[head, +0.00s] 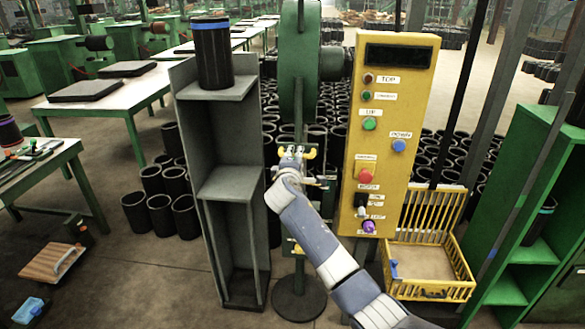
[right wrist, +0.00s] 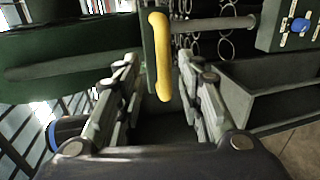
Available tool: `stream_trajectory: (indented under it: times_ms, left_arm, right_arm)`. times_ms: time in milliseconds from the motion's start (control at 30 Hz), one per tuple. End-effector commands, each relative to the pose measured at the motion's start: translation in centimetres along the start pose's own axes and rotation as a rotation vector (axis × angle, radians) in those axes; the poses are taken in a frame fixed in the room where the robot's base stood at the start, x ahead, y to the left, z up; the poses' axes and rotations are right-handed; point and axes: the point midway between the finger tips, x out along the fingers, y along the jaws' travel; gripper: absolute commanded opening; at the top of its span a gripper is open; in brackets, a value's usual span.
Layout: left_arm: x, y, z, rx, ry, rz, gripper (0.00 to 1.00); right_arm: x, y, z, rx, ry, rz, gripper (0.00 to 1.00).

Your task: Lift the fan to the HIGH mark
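The fan (head: 299,55) is a tall green housing seen nearly edge-on, on a thin post above a round dark base (head: 299,302). A yellow handle (right wrist: 160,55) shows in the right wrist view, between the fingers of my right gripper (right wrist: 161,75). The fingers are spread, with visible gaps on both sides of the handle. In the head view my right gripper (head: 293,162) is at the post just below the fan, with yellow parts around it. A small yellow piece (head: 291,246) sits lower on the post. I cannot read any HIGH mark. My left gripper is not in view.
A grey shelf stand (head: 230,185) with a black sleeve (head: 212,55) on top is close on the left. A yellow button panel (head: 385,140) is close on the right. A yellow basket (head: 430,292) and green shelving (head: 520,200) stand farther right. Many black sleeves stand behind.

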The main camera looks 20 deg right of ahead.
Motion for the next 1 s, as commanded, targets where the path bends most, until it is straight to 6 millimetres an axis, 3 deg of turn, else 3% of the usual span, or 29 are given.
stream_trajectory:
  times_ms: [300,500,1000]
  left_arm:
    - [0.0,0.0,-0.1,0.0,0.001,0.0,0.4]
    - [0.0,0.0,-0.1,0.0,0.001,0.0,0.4]
    - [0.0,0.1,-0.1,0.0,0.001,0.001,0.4]
  right_arm:
    - [-4.9,0.0,0.0,0.002,0.002,0.001,0.35]
    - [-6.9,0.1,0.0,0.001,0.001,0.001,0.35]
    - [-7.4,0.1,0.0,0.001,0.0,0.002,0.35]
